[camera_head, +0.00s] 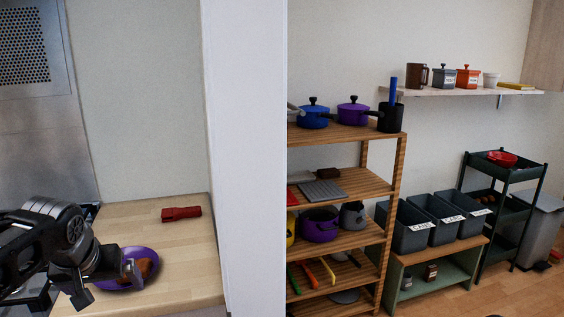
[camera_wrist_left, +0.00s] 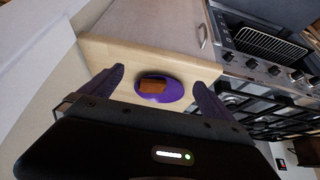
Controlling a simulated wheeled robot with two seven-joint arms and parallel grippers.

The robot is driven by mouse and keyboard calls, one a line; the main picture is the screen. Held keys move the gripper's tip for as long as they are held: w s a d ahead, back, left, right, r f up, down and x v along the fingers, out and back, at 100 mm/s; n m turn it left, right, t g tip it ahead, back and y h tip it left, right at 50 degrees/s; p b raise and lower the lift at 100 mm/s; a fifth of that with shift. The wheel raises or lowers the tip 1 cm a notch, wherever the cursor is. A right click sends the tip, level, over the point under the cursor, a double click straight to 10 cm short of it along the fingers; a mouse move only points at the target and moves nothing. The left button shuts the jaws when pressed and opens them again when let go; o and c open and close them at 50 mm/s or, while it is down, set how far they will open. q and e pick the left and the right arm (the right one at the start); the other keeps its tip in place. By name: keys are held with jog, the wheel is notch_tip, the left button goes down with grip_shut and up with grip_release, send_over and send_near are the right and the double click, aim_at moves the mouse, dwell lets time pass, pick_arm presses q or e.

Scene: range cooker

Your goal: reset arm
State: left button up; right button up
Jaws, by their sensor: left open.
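My left gripper (camera_head: 131,272) comes in from the left in the head view, in front of a purple plate (camera_head: 145,255) on the wooden counter. The plate carries a brown piece of food (camera_head: 147,268), partly hidden behind the gripper. In the left wrist view the left gripper (camera_wrist_left: 160,86) is open with nothing between its fingers. The plate (camera_wrist_left: 172,94) and the brown piece (camera_wrist_left: 154,87) show beyond the fingers, apart from them. My right gripper is not in view.
A red object (camera_head: 181,213) lies at the back of the counter (camera_head: 195,265). A white wall edge (camera_head: 245,150) bounds the counter on the right. The range cooker (camera_wrist_left: 265,55) adjoins it. A wooden shelf (camera_head: 345,131) with pots stands further right.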

pick_arm(q)
jog(key=d+f+m+g+h, duration=0.1)
jog(key=d+f+h, duration=0.1)
jog(key=d+f, duration=0.6)
jog(key=d+f+m+g+h, duration=0.1)
jog(key=d+f, duration=0.3)
jog(key=f, duration=0.8)
jog(key=d+f+m+h, duration=0.1)
jog(key=d+f+h, duration=0.1)
jog(key=d+f, duration=0.6)
jog(key=s+d+f+g, duration=0.1)
jog(key=s+d+f, duration=0.2)
jog(key=s+f, duration=0.3)
jog(key=s+d+f+g, duration=0.1)
jog(key=s+d+f, duration=0.2)
jog(key=s+f, duration=0.4)
jog(key=s+d+f+n+g+h, duration=0.1)
jog(key=s+d+f, duration=0.2)
jog(key=s+f, duration=0.4)
jog(key=shift+s+d+f, duration=0.2)
jog(key=shift+s+d, duration=0.05)
jog(key=shift+s, duration=0.35)
jog(key=shift+w, duration=0.1)
